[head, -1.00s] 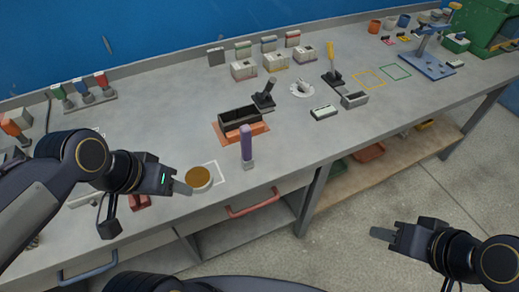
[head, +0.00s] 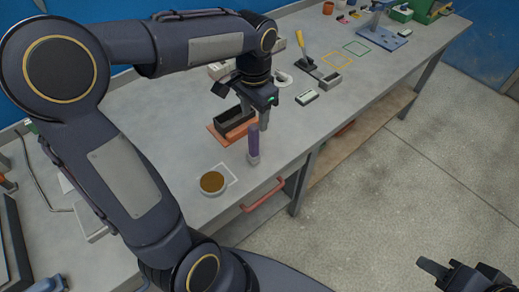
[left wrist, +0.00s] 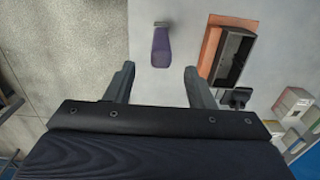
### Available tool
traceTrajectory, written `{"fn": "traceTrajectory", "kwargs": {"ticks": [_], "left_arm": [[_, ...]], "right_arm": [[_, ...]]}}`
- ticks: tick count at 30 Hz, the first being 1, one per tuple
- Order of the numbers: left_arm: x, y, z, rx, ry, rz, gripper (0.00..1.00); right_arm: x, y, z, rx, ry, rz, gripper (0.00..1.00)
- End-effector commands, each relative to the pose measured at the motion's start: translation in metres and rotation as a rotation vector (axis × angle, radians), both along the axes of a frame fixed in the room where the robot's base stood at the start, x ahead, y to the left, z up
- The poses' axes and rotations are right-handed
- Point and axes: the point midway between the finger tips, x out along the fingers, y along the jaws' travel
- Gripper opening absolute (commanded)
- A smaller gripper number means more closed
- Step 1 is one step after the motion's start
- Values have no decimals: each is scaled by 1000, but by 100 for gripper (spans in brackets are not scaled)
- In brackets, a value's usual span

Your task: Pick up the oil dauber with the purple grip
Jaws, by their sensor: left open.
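A dark open box (head: 234,122) on an orange mat (head: 215,136) stands just behind the dauber. A round tin with brown contents (head: 212,183) sits to its front left, by a white outlined square. A red handle (head: 262,196) juts from the bench front.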

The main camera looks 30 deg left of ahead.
Motion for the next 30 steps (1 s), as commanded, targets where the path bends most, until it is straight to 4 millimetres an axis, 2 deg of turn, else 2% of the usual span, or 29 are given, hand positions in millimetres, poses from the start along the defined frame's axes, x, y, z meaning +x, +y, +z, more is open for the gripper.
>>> {"fn": "traceTrajectory", "kwargs": {"ticks": [12,16,22,30], "left_arm": [[-4,2,-56,-1,4,2,49],[-3,2,-64,-2,1,2,49],[-3,2,-64,-1,-1,2,49],[-3,2,-64,-2,-1,2,14]], "right_arm": [[0,0,7,0,0,0,36],[0,0,7,0,0,0,36],[0,0,7,0,0,0,36],[0,0,7,0,0,0,36]]}}
